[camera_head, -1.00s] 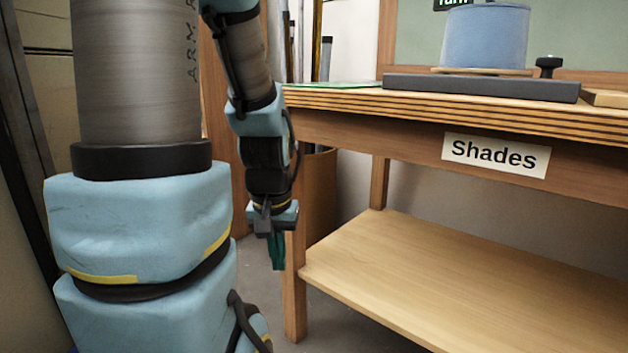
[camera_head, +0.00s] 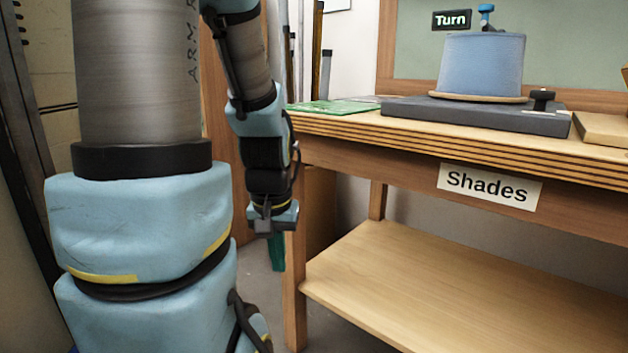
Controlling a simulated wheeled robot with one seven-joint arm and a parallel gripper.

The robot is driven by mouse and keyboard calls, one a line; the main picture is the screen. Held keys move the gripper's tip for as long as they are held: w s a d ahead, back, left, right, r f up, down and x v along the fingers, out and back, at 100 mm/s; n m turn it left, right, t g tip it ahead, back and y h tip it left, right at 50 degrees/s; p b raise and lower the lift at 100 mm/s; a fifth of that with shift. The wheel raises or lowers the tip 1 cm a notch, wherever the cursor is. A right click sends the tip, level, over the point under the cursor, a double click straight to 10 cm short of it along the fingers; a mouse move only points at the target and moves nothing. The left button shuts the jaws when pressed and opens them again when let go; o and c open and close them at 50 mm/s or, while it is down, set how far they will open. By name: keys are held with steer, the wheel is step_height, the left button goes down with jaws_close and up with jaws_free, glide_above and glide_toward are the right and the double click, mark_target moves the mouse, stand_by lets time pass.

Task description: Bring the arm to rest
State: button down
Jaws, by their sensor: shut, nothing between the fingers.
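My arm hangs folded at the left and centre of the head view. My gripper (camera_head: 276,252) points down at the end of it, beside the front left leg of the wooden bench. Its green fingers are together, with nothing seen between them. They are apart from the floor. Part of my gripper overlaps the bench leg in the picture, and I cannot tell how wide the gap between them is.
The bench (camera_head: 430,158) bears a "Shades" label (camera_head: 489,186) and has a lower shelf (camera_head: 440,296), bare where seen. On top are a blue lampshade (camera_head: 482,64) on a dark base (camera_head: 470,117), a green sheet (camera_head: 335,106) and a "Turn" sign (camera_head: 452,20) behind.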

step_height(320, 180, up, 29)
steer(key=p, duration=2.7)
steer(key=shift+r, duration=0.2)
steer(key=c, duration=1.5)
jaws_free()
steer(key=shift+f, duration=0.1)
